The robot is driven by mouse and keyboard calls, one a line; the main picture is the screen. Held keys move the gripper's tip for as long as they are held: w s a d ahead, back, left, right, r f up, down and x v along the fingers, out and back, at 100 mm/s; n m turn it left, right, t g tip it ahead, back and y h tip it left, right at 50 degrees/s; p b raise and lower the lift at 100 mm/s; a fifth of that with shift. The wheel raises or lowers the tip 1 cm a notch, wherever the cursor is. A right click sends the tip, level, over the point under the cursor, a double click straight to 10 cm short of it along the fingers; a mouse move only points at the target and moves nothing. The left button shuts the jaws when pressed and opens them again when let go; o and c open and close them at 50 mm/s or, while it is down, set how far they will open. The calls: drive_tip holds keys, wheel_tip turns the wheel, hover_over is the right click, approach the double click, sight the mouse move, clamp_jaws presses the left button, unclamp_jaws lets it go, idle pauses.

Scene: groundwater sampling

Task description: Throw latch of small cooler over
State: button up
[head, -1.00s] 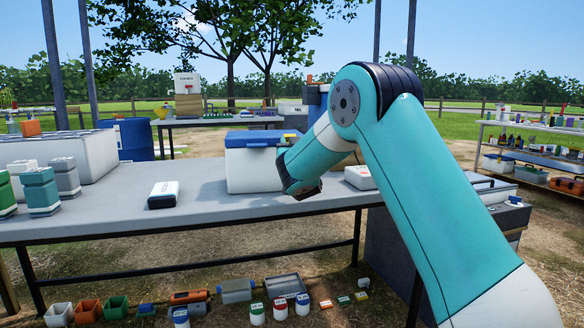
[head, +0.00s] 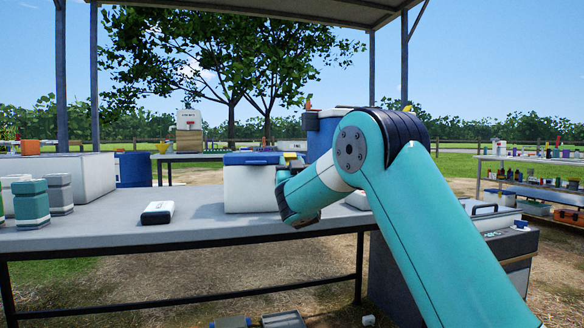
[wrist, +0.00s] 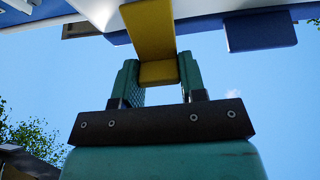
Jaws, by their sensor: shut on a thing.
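The small cooler (head: 248,196) is a white box with a blue lid (head: 252,158), standing on the grey table in the head view. A yellow latch (head: 290,156) shows at its right end, next to my arm. In the wrist view the yellow latch (wrist: 150,32) reaches down from the cooler's edge, and its end sits between the green fingers of my gripper (wrist: 158,80). My gripper is shut on the latch. In the head view my wrist hides the fingers and part of the cooler's right side.
A white and dark case (head: 158,212) lies on the table (head: 110,238) left of the cooler. In the wrist view a blue block (wrist: 260,32) juts down right of the latch. Open sky lies below the cooler's edge there.

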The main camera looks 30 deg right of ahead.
drive_tip(key=o, duration=0.9)
drive_tip(key=shift+o, duration=0.2)
drive_tip(key=shift+s, duration=0.1)
drive_tip(key=s+a+b, duration=0.4)
drive_tip(key=s+a, duration=0.1)
drive_tip(key=s, duration=0.7)
drive_tip(key=shift+f+b, duration=0.25)
drive_tip(key=shift+b, duration=0.1)
drive_tip(key=shift+d, duration=0.1)
